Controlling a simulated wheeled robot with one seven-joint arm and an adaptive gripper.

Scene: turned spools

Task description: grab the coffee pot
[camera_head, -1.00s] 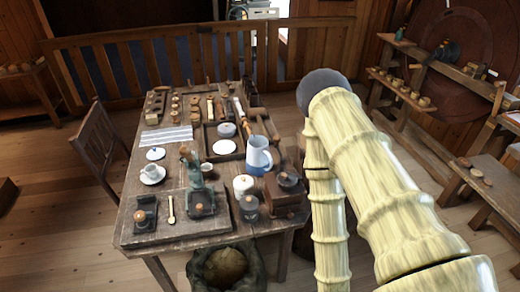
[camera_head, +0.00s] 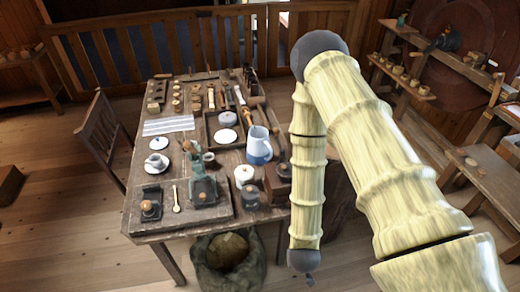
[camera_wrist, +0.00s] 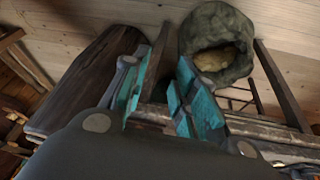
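The coffee pot (camera_head: 259,151) appears to be the tall jug, white above and blue below, with a handle on its right side. It stands upright on the right part of the wooden table (camera_head: 150,222). My gripper (camera_head: 309,279) shows only as a small dark tip below my forearm, right of the table's front corner and well apart from the pot. In the wrist view my gripper (camera_wrist: 160,98) has its teal-padded fingers spread with nothing held between them. I cannot make out the pot in the wrist view.
A white lidded jar (camera_head: 243,176), a wooden grinder (camera_head: 278,184) and a green-grey press (camera_head: 201,182) stand near the pot. A sack (camera_head: 228,262) sits on the floor by the table's front; it also shows in the wrist view (camera_wrist: 232,28). A chair (camera_head: 101,134) is at left.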

